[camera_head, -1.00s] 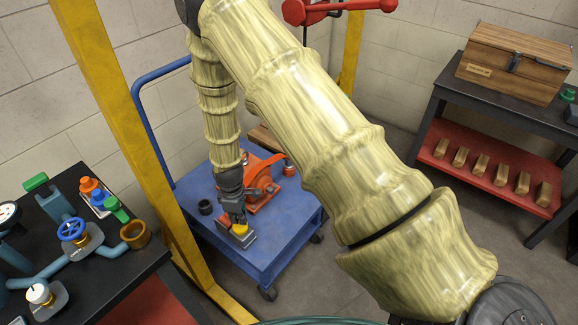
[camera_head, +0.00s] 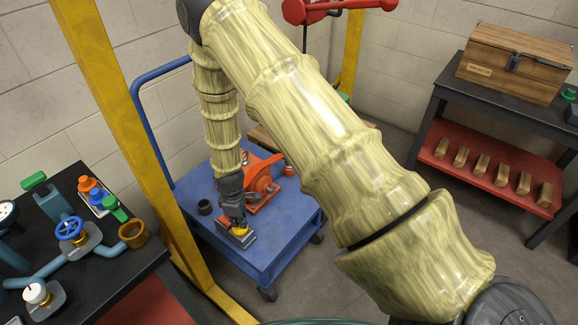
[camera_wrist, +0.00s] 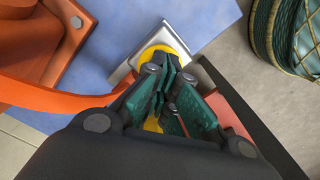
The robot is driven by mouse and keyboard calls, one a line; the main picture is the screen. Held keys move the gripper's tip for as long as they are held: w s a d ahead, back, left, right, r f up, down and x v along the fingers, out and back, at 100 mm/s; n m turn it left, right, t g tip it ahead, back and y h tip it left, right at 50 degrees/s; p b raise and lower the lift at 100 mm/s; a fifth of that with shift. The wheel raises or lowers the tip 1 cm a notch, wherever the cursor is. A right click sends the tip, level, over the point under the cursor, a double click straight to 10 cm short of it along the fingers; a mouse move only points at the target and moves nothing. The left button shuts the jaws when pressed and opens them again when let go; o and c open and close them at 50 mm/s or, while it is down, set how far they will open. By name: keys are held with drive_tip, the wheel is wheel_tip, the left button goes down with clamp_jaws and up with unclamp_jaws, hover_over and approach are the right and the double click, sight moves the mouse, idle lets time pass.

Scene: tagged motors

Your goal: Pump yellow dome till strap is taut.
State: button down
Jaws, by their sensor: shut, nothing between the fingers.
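The yellow dome (camera_head: 240,231) sits on a grey block (camera_head: 236,241) at the front of the blue cart. My gripper (camera_head: 238,221) points down at the dome with its fingers together and empty. In the wrist view, the fingertips (camera_wrist: 165,72) overlap the dome (camera_wrist: 148,54), hiding much of it; I cannot tell whether they touch or press it. An orange-red device (camera_head: 262,183) stands behind the block. An orange curved band (camera_wrist: 60,97) runs from the left toward the fingers in the wrist view.
The blue cart (camera_head: 265,255) stands beside a yellow post (camera_head: 130,120). A small black cup (camera_head: 205,207) is on the cart, left of my gripper. A black bench (camera_head: 120,270) with valves is at left. A shelf with a wooden chest (camera_head: 515,62) is at right.

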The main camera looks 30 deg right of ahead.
drive_tip(key=shift+f, duration=0.4)
drive_tip(key=shift+r, duration=0.1)
wheel_tip(320, 180, up, 4)
drive_tip(key=p, duration=0.3)
drive_tip(key=shift+f+b, duration=0.9)
drive_tip(key=shift+f, duration=1.2)
idle(0.5)
drive_tip(key=shift+r+p, duration=1.4)
drive_tip(key=shift+r, duration=0.55)
drive_tip(key=shift+r, duration=0.1)
